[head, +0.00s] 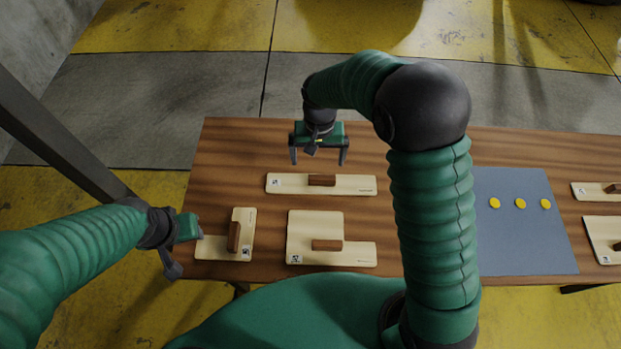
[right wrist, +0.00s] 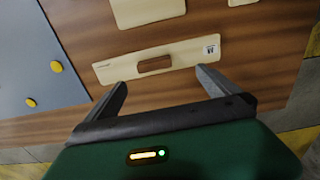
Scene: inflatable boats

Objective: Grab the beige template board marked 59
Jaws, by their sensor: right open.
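Several beige template boards with brown handles lie on the wooden table; their marks are too small to read, so I cannot tell which is 59. A long narrow board (head: 321,190) lies nearest my right gripper (head: 318,161). In the right wrist view this board (right wrist: 115,73) lies just beyond my right gripper (right wrist: 162,80), with a small printed mark at its right end. That gripper is open, empty and apart from the board. A stepped board (head: 310,226) and a smaller board (head: 215,248) lie nearer me. My left gripper (head: 174,262) is by the table's left edge; its opening is unclear.
The wooden table (head: 235,150) has bare room at its far left. A blue-grey mat (head: 520,240) with yellow discs (head: 520,203) lies on the right. Two more beige boards (head: 590,193) (head: 603,228) lie beyond it. My right arm hides part of the table.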

